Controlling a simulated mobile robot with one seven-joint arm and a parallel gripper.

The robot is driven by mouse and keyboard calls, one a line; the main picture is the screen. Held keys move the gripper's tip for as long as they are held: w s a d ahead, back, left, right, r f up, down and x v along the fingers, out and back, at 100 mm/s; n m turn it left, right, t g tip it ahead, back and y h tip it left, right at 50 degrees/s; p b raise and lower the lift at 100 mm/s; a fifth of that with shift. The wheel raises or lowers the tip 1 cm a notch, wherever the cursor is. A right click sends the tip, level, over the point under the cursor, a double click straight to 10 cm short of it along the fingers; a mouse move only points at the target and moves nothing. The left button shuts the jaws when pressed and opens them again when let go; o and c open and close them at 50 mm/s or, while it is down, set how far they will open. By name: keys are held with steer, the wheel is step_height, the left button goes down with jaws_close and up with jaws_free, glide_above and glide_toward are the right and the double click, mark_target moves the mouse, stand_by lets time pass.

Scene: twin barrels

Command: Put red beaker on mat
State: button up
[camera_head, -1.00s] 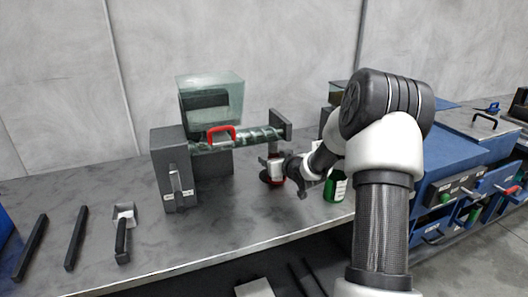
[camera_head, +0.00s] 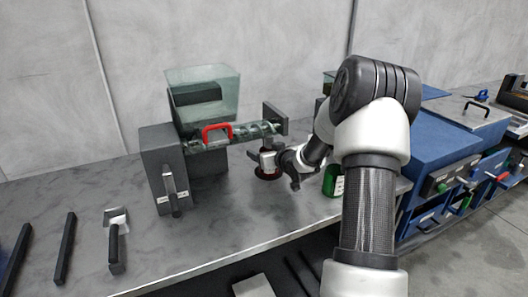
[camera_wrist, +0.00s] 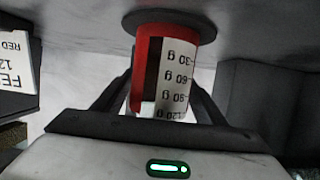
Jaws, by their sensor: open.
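The red beaker (camera_wrist: 148,62) shows in the wrist view with a white gram-scale label, printed upside down in the picture. It appears to stand upright on a dark round disc (camera_wrist: 215,20), probably the mat. In the head view only a little dark red (camera_head: 268,176) of the beaker shows under my gripper (camera_head: 266,160). My gripper in the wrist view (camera_wrist: 160,98) is open, with one dark finger on each side of the beaker. I cannot tell whether the fingers touch it. The mat is mostly hidden in the head view.
A green bottle (camera_head: 333,181) stands close on the right. A scoop (camera_head: 116,240) and dark bars lie at left. Blue cabinets (camera_head: 440,150) are at right.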

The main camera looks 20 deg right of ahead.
steer(key=shift+r, duration=0.2)
steer(key=shift+s+r, duration=0.1)
steer(key=shift+s, duration=0.1)
steer(key=p+v, duration=0.2)
steer(key=v, duration=0.9)
steer(key=shift+s, duration=0.3)
stand_by(0.6)
